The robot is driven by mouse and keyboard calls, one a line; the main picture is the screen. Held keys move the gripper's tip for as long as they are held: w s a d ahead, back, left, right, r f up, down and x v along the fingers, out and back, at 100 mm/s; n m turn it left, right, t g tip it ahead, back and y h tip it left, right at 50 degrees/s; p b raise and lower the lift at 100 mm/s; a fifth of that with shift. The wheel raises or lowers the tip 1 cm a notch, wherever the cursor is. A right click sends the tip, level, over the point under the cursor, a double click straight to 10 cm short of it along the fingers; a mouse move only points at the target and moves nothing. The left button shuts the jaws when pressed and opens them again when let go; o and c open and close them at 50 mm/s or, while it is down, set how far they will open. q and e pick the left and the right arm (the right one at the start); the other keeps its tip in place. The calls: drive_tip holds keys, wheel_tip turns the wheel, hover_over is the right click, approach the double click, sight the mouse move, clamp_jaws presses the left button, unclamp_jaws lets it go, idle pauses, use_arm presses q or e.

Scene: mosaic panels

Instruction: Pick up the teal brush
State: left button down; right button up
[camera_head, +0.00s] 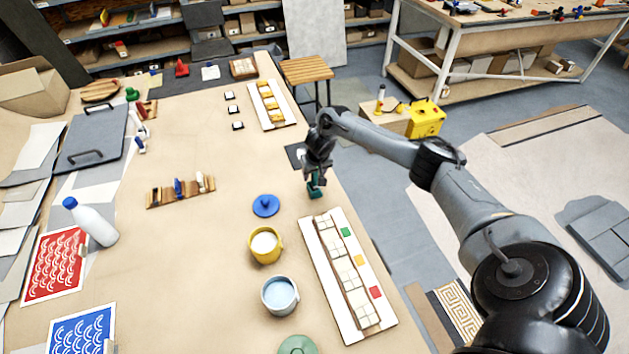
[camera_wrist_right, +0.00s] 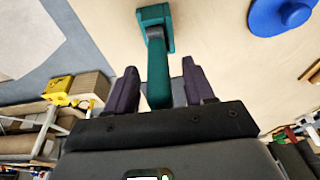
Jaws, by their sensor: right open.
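The teal brush (camera_head: 315,188) stands on the table near its right edge, partly hidden by my right gripper in the head view. In the right wrist view the teal brush (camera_wrist_right: 158,62) shows its handle between the two dark fingers and its wider end beyond them. My right gripper (camera_head: 316,174) is at the brush from above. In the right wrist view the right gripper (camera_wrist_right: 158,85) is open, with a finger on each side of the handle and visible gaps. My left gripper is not in view.
A blue lid (camera_head: 266,205) lies left of the brush, with a yellow pot (camera_head: 265,245) and a light-blue pot (camera_head: 279,295) nearer. A mosaic panel (camera_head: 335,301) lies along the right edge. The table between the lid and the brush rack (camera_head: 181,190) is clear.

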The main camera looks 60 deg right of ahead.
drive_tip(key=shift+f, duration=0.1)
clamp_jaws()
idle(0.3)
drive_tip(key=shift+r, duration=0.2)
drive_tip(key=shift+w+r, duration=0.1)
drive_tip(key=shift+r, duration=0.45)
drive_tip(key=r, duration=0.3)
drive_tip(key=shift+s+d, duration=0.15)
drive_tip(key=shift+s, duration=0.1)
drive_tip(key=s+d+r, duration=0.2)
drive_tip(key=s+r, duration=0.4)
drive_tip(key=s, duration=0.5)
drive_tip(key=shift+d+r, duration=0.25)
drive_tip(key=shift+d, duration=0.05)
